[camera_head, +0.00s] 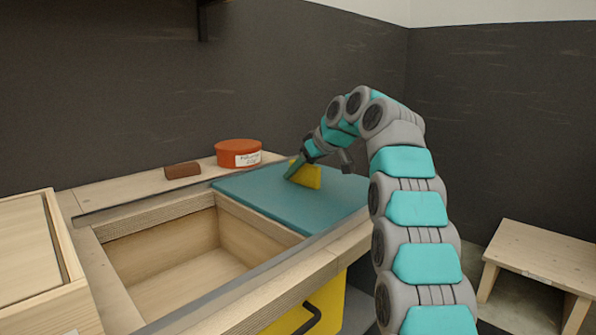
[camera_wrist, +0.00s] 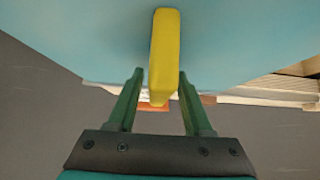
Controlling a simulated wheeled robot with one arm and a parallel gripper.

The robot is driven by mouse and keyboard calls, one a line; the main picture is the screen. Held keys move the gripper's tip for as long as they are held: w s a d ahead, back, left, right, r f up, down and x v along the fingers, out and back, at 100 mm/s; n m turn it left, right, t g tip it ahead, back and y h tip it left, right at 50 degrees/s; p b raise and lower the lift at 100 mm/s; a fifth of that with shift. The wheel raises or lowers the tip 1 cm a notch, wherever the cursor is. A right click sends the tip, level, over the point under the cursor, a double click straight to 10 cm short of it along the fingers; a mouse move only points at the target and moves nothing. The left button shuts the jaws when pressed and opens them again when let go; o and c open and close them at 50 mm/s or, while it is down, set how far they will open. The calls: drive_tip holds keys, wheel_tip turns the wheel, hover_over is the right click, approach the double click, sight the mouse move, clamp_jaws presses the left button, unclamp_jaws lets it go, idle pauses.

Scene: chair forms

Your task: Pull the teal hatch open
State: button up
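The teal hatch (camera_head: 262,205) is a flat panel lying over the right part of a wooden counter, with an open compartment (camera_head: 185,250) to its left. A yellow handle (camera_head: 308,177) stands up from the panel towards its back. In the wrist view the yellow handle (camera_wrist: 165,50) stands out from the teal surface (camera_wrist: 80,35). My gripper (camera_head: 318,166) is at the handle. Its two green fingers (camera_wrist: 160,74) are apart, one on each side of the handle. A gap shows at the left finger; the right finger is very close, and contact cannot be told.
An orange round tub (camera_head: 238,151) with a label and a brown block (camera_head: 183,170) are on the counter behind the hatch. A yellow front with a dark handle (camera_head: 312,318) is below. A wooden stool (camera_head: 545,255) stands at right. Dark walls close off the back.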

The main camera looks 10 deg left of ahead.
sight(315, 166)
drive_tip(key=v, duration=0.7)
drive_tip(key=shift+s+d+r+p, duration=0.15)
drive_tip(key=shift+d+r+p, duration=0.05)
drive_tip(key=shift+d+p, duration=0.1)
drive_tip(key=shift+a, duration=0.1)
